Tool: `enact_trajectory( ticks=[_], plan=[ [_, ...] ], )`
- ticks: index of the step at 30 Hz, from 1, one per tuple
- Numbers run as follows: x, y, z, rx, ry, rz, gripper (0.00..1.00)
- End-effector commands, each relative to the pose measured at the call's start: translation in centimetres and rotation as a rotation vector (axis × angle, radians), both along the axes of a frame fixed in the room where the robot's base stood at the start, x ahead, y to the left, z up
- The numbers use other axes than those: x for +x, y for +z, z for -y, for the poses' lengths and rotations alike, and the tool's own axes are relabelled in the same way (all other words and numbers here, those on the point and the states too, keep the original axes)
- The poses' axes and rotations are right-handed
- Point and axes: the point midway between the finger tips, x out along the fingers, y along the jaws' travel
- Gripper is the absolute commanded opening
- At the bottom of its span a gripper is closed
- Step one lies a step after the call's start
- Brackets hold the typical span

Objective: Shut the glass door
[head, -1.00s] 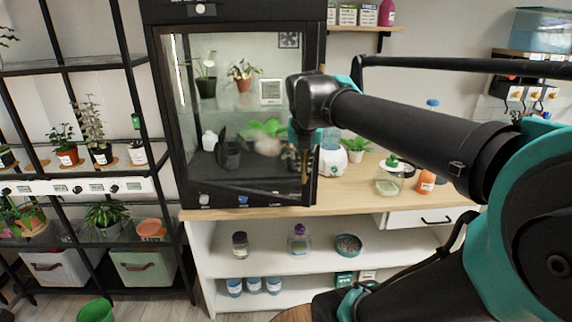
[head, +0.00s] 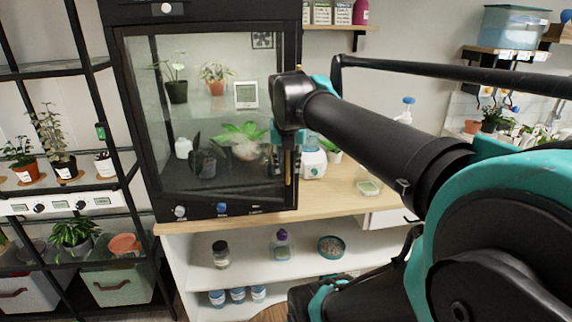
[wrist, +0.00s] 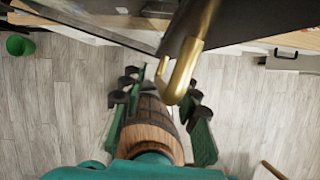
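The glass door (head: 215,120) is the framed clear front of the black plant cabinet (head: 203,14). Plants and a small display show through it. Its brass handle (head: 288,166) is upright near the right edge. In the wrist view the handle (wrist: 183,80) hangs between the two spread green fingers of my gripper (wrist: 155,105), with space on both sides. The door's handle edge juts out past the counter front there, so it looks ajar; I cannot tell the exact gap. My gripper (head: 287,150) is at the handle in the head view, partly hidden by my arm.
The wooden counter (head: 325,197) holds a white dispenser (head: 312,160) and a glass jar (head: 368,184) right of the cabinet. A black plant rack (head: 88,110) stands left. Below is a white shelf (head: 300,267) with jars. Grey floor (wrist: 55,110) is open beneath my gripper.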

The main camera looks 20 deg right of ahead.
Motion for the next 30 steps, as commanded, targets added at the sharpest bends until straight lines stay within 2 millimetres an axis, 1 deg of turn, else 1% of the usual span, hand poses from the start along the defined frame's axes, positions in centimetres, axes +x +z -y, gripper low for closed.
enact_trajectory(
  ticks=[5,8,15,21,25,30],
  plan=[
    [-0.3,0.7,-0.1,0.000,0.000,0.000,0.31],
    [-0.7,1.7,-0.2,0.000,0.001,0.000,0.31],
    [-2.0,4.8,-0.6,0.000,0.001,0.000,0.31],
    [-2.7,6.7,-0.9,0.001,0.001,0.000,0.31],
    [-3.0,7.3,-0.9,0.000,0.000,0.000,0.31],
    [-3.0,7.4,-1.0,0.000,0.000,0.000,0.31]
  ],
)
